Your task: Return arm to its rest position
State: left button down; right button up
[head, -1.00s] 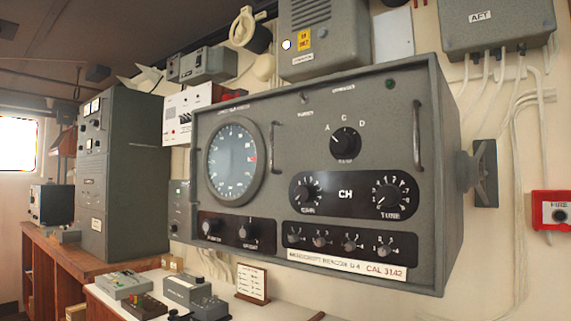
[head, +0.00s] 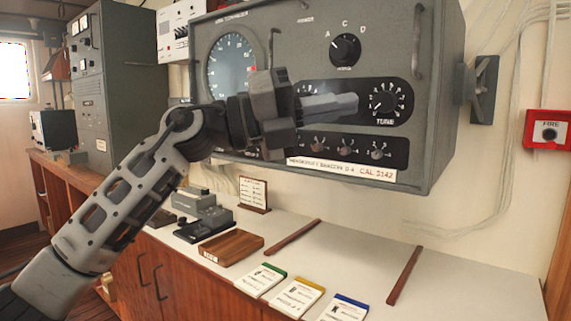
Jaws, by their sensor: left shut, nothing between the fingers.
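My left arm comes in from the lower left of the head view. Its gripper (head: 330,105) is shut and empty, in front of the grey radio panel (head: 425,130). The fingers point right, toward the TUNE knob (head: 384,101), and stop short of it in the picture. Whether they touch the panel I cannot tell. The gripper and wrist hide the CH label, the knob left of it and part of the lower left controls. The round dial (head: 228,62) is partly covered. The A-C-D selector knob (head: 344,47) is in clear view. My right gripper is not in view.
Below the panel is a white-topped counter (head: 350,250) with several coloured booklets (head: 297,297), a wooden tray (head: 231,247), wooden strips (head: 404,275) and a small sign (head: 253,194). A red fire call box (head: 547,130) is on the right wall. A tall grey cabinet (head: 120,90) stands left.

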pick_arm(q)
jog(key=w+a+f+n+t+y, duration=0.1)
jog(key=a+f+n+t+y, duration=0.4)
jog(key=f+n, duration=0.55)
jog(key=a+f+n+t+y, duration=0.2)
jog(key=a+f+n+t, duration=0.2)
jog(key=f+n+t, duration=0.5)
jog(key=w+a+f+n+t+y, duration=0.1)
jog(key=a+f+n+t+y, duration=0.25)
jog(key=f+n, duration=0.9)
jog(key=s+a+f+n+g+y, duration=0.2)
jog(key=s+f, duration=0.5)
jog(key=f, duration=0.2)
jog(key=s+a+f+n+g+y, duration=0.2)
jog(key=s+a+f+g, duration=0.1)
jog(key=s+f, duration=0.4)
jog(key=s+a+f+n+g+y, duration=0.2)
jog(key=s+a+f+n+g, duration=0.1)
jog(key=s+f, duration=0.5)
notch_tip(320, 180, down, 4)
jog(key=shift+a+r, duration=0.15)
jog(key=shift+r, duration=0.05)
